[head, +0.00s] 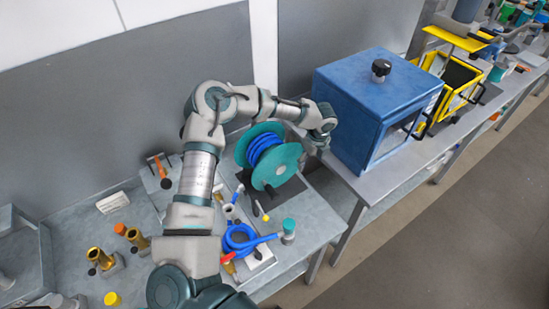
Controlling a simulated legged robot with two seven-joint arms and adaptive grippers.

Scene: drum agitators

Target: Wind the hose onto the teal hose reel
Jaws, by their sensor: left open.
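The teal hose reel (276,167) stands on the bench in the middle of the head view, with blue hose (263,148) wound on its drum between two teal flanges. A loose blue loop of hose (238,243) lies on the bench in front of the reel, near a small teal-capped fitting (288,230). My left arm reaches up from the bottom and bends over to the right. My left gripper (323,140) is open, above and right of the reel, beside the blue cabinet. Its fingers show small, and I see nothing held. My right gripper is out of view.
A blue cabinet (365,95) with a black knob on top stands right of the reel. A yellow frame (455,85) stands farther along. Several brass fittings (135,238) and an orange-handled lever (162,172) are at left. The bench's front edge runs below the reel.

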